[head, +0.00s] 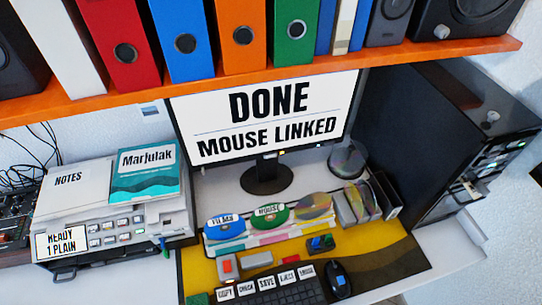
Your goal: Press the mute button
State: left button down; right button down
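No button that reads "mute" can be made out. A row of white labelled keys (265,284) runs along the top of the black keyboard (285,296); their small words are hard to read, and one looks like "SAVE". A small device with a red-orange button (227,266) sits left of a grey block on the yellow mat. The monitor (266,118) reads "DONE" and "MOUSE LINKED". A black mouse (339,281) with a blue-lit spot lies right of the keyboard. Neither of my grippers is in view.
An orange shelf (290,76) with binders and speakers overhangs the desk. A printer (110,222) reading "READY 1 PLAIN" is at left, a black computer tower (425,130) at right. The mat's right end (385,262) is clear.

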aim_at(266, 156)
jog(key=k, duration=1)
